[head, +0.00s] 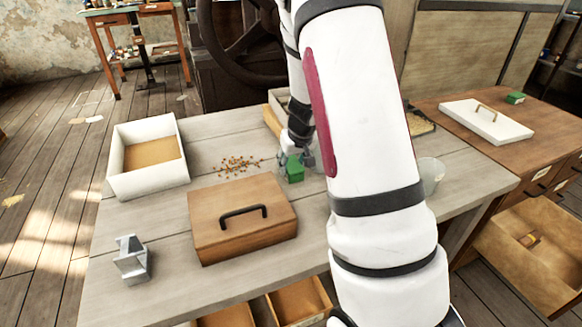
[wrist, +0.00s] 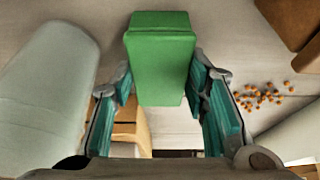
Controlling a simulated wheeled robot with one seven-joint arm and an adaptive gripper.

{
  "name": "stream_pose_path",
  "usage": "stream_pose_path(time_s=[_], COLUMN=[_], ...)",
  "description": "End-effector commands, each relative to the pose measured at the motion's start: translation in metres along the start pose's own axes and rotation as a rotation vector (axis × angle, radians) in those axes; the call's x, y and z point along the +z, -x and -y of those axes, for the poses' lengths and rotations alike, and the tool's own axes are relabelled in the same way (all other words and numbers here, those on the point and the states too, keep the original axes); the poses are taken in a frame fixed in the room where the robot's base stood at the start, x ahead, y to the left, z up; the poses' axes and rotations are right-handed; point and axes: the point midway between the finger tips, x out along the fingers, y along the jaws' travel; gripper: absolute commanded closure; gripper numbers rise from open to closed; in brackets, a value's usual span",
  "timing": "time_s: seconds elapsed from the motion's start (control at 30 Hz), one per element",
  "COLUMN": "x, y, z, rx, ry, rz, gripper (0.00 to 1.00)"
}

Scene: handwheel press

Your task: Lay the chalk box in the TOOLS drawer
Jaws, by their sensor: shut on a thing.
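A green box (head: 295,171), apparently the chalk box, is between the fingers of my gripper (head: 295,158) at the back middle of the grey table. My gripper is shut on it. In the wrist view the green box (wrist: 160,60) sits between both teal finger pads. In the head view I cannot tell whether it touches the tabletop. Open, empty-looking drawers (head: 300,301) show under the table's front edge. Another open drawer (head: 525,245) in the right cabinet holds a small object. No TOOLS label is readable, so I cannot tell which drawer is meant.
A wooden box with a black handle (head: 240,215), a white open box (head: 148,160), a metal stand (head: 131,260) and scattered orange bits (head: 238,163) are on the table. A clear cup (head: 430,175) stands right of my arm. A white lid (head: 486,122) and green block (head: 515,98) are on the cabinet.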

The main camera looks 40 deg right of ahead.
Motion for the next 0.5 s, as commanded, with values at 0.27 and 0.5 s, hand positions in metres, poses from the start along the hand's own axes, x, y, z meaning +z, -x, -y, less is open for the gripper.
stream_pose_path(time_s=[0.27,0.5], x=[-0.008,-0.026], y=[0.018,0.06], z=[0.0,0.0], rx=[0.001,0.0], ry=[0.001,0.003], rz=[-0.003,-0.004], gripper=[0.94,0.94])
